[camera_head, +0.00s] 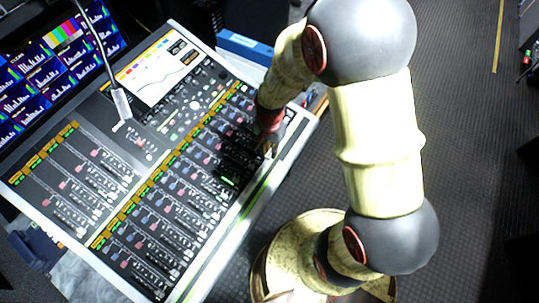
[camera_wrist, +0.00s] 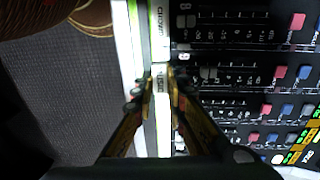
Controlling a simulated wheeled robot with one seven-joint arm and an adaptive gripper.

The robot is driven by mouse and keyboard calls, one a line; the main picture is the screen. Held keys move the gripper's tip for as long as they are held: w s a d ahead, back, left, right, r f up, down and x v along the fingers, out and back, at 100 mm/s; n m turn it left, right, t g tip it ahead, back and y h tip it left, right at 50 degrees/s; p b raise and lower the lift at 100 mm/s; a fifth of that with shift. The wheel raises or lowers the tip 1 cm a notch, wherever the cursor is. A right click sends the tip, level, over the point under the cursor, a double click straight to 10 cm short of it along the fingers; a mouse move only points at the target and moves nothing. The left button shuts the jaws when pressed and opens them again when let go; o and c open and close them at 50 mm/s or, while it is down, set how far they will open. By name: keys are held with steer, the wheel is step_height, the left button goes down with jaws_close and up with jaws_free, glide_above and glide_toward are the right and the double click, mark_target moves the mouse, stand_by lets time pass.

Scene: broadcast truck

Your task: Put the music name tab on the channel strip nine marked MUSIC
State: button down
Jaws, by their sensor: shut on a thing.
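My gripper (camera_head: 268,146) is at the right front edge of the mixing console (camera_head: 195,262), pointing down. In the wrist view my gripper (camera_wrist: 158,90) has its two fingertips close on either side of a small white tab (camera_wrist: 160,82) with dark lettering that seems to read MUSIC. The tab lies over or just above the pale label strip along the console edge. A label reading CROWD (camera_wrist: 160,20) is farther along that strip. I cannot tell whether the tab touches the strip, and the fingers hide the marking under it.
Rows of faders and coloured buttons (camera_wrist: 280,72) lie right beside the strip. A gooseneck lamp (camera_head: 121,104) stands over the console, with monitors (camera_head: 40,80) behind it. A blue box (camera_head: 245,47) is at the back.

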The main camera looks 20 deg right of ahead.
mark_target(270, 152)
steer(key=shift+w+f, duration=0.25)
steer(key=shift+f, duration=0.1)
steer(key=shift+f+b, duration=0.6)
steer(key=shift+f, duration=0.85)
steer(key=shift+f, duration=0.15)
steer(key=c, duration=1.8)
jaws_free()
